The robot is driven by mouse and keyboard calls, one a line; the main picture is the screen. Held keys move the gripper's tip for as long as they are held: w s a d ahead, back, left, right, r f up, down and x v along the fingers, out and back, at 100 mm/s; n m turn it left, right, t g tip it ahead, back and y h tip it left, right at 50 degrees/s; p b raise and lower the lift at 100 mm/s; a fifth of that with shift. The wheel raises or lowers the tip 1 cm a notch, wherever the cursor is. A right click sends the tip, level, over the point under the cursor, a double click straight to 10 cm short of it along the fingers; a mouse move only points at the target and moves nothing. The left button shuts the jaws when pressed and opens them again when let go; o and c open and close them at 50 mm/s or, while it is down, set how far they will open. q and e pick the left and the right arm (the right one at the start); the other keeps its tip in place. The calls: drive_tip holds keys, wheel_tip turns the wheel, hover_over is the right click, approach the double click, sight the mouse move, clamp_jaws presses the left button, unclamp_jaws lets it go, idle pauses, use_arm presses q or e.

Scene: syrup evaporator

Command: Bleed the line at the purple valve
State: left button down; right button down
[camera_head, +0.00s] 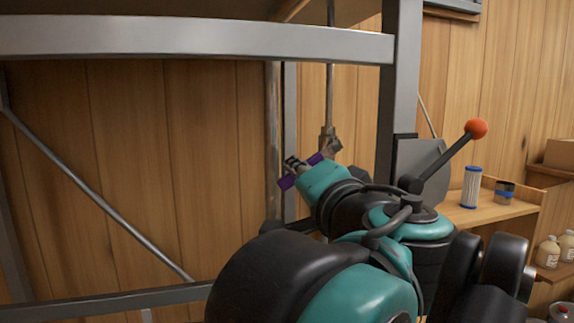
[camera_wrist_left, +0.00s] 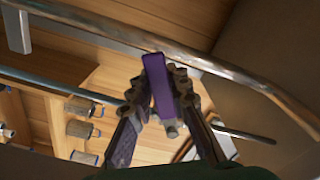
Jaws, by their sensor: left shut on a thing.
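The purple valve handle (camera_head: 287,183) is a flat bar on a thin vertical pipe (camera_head: 329,95) under the metal frame. A small grey metal fitting (camera_wrist_left: 171,128) shows just below the handle. The valve's outlet is hidden or too small to make out. My right gripper is not in view.
A grey metal beam (camera_head: 190,38) crosses above my arm, with an upright post (camera_head: 400,75) to the right. A lever with an orange ball (camera_head: 477,128) rises near my arm. A wooden shelf (camera_head: 490,214) carries a blue-and-white cylinder (camera_head: 471,187) and a dark cup (camera_head: 504,192).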

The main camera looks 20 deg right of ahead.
use_arm(q)
drive_tip(key=shift+d+f+n, duration=0.3)
drive_tip(key=shift+f+n, duration=0.05)
drive_tip(key=shift+n, duration=0.35)
drive_tip(key=shift+d+f+n, duration=0.3)
drive_tip(key=shift+f+n, duration=0.05)
drive_tip(key=shift+n, duration=0.35)
drive_tip(key=c, duration=1.4)
unclamp_jaws()
drive_tip(key=s, duration=1.2)
drive_tip(key=shift+d, duration=0.25)
